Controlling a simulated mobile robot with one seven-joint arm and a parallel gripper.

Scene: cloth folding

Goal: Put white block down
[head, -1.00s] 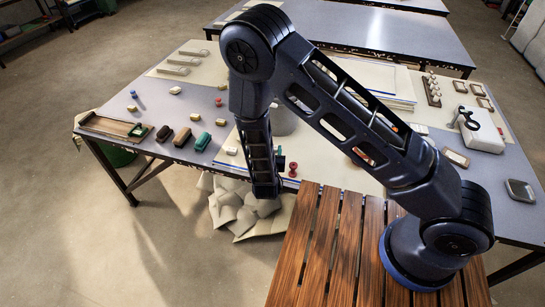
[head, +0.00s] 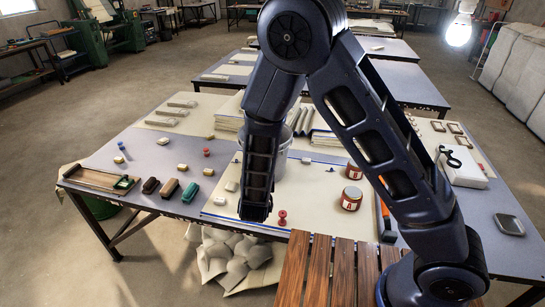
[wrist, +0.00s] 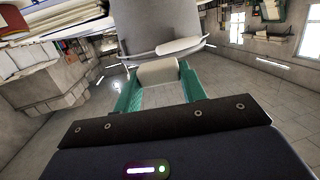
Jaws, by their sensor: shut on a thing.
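In the wrist view, my gripper (wrist: 157,80) has two green fingers shut on the white block (wrist: 158,72), which sits between their tips. A flat, pale thing just beyond the block lies across the bottom of a grey bucket's image, and I cannot tell whether they touch. In the head view, my dark forearm hangs down over the front part of the table (head: 150,140) and hides the gripper and the held block. The block's height above the table cannot be told.
The grey bucket (head: 283,160) stands behind my forearm. A red spool-like piece (head: 282,217) and small pale blocks (head: 231,187) are near it. Two red-labelled tins (head: 351,198) stand to the right.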

